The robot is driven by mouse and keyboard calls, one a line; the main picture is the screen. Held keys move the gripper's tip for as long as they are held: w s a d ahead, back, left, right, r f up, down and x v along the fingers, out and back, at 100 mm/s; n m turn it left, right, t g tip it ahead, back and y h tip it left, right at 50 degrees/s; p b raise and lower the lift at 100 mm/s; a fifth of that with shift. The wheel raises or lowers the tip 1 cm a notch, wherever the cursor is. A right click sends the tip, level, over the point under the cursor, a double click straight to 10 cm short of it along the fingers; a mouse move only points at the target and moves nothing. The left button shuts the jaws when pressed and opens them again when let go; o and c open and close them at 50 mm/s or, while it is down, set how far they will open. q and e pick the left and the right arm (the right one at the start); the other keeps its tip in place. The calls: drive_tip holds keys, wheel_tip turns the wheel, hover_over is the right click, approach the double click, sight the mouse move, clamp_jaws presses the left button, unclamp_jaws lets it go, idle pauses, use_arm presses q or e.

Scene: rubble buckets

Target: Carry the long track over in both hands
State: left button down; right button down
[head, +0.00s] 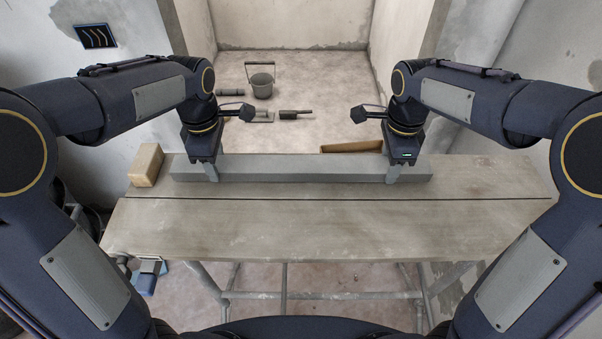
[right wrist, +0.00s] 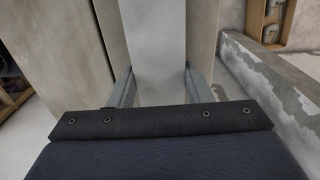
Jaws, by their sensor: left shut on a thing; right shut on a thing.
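The long track (head: 300,169) is a straight grey bar lying left to right along the back of the wooden work platform, in the head view. My left gripper (head: 212,172) is shut on the track near its left end. My right gripper (head: 393,173) is shut on it near its right end. In the right wrist view the track (right wrist: 155,45) runs up between the two fingers of my right gripper (right wrist: 157,88). The head view does not clearly show whether the track touches the boards.
A tan block (head: 147,164) stands at the platform's left end. A wooden piece (head: 350,147) shows behind the track. A bucket (head: 262,84) and trowels (head: 295,114) are on the floor beyond. The platform's front boards (head: 320,228) are clear.

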use_arm(q)
drive_tip(key=shift+f, duration=0.55)
use_arm(e)
drive_tip(key=shift+f, duration=0.6)
use_arm(q)
drive_tip(key=c, duration=0.7)
unclamp_jaws()
use_arm(e)
drive_tip(key=c, duration=0.7)
unclamp_jaws()
drive_tip(key=shift+r, duration=0.1)
use_arm(q)
drive_tip(key=shift+r, duration=0.15)
use_arm(e)
drive_tip(key=shift+r, duration=0.25)
use_arm(q)
wheel_tip(320, 180, up, 12)
drive_tip(key=shift+f, duration=0.1)
use_arm(e)
wheel_tip(320, 180, up, 12)
drive_tip(key=shift+f, duration=0.25)
